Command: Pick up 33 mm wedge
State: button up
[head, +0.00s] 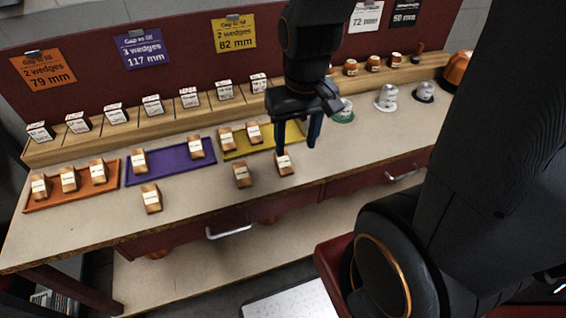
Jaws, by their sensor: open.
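Several small wooden wedges with white labels are in view, but the labels are too small to read, so I cannot tell which is the 33 mm wedge. My gripper (297,148) is open and points down over the bench near the yellow tray. One wedge (284,164) is just below my gripper's fingers, at the bench's front edge; I cannot tell if it lies between them. Another wedge (242,174) stands to its left, and a third loose wedge (151,198) stands further left on the bare bench.
An orange tray (112,183), a purple tray (172,162) and a yellow tray (272,146) hold wedges on the bench (90,225). A wooden rack (140,124) with labelled blocks runs behind them. Spools (386,96) stand at the right. Cards on the red backboard (185,60) read 79, 117 and 82 mm.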

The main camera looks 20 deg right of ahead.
jog(key=shift+o, duration=0.4)
jog(key=g+p, duration=0.1)
send_near(284, 163)
jog(key=shift+w+d+f, duration=0.1)
jog(key=shift+w+f, duration=0.1)
jog(key=shift+w, duration=0.35)
jog(key=shift+w+d+f, duration=0.1)
jog(key=shift+w+f, duration=0.1)
jog(key=shift+w, duration=0.35)
jog(key=shift+w+f, duration=0.1)
jog(key=shift+f, duration=0.1)
jog(key=shift+a+f+p, duration=0.15)
jog(key=shift+f+p, duration=1.35)
jog(key=shift+f, duration=2.3)
jog(key=c, duration=1.1)
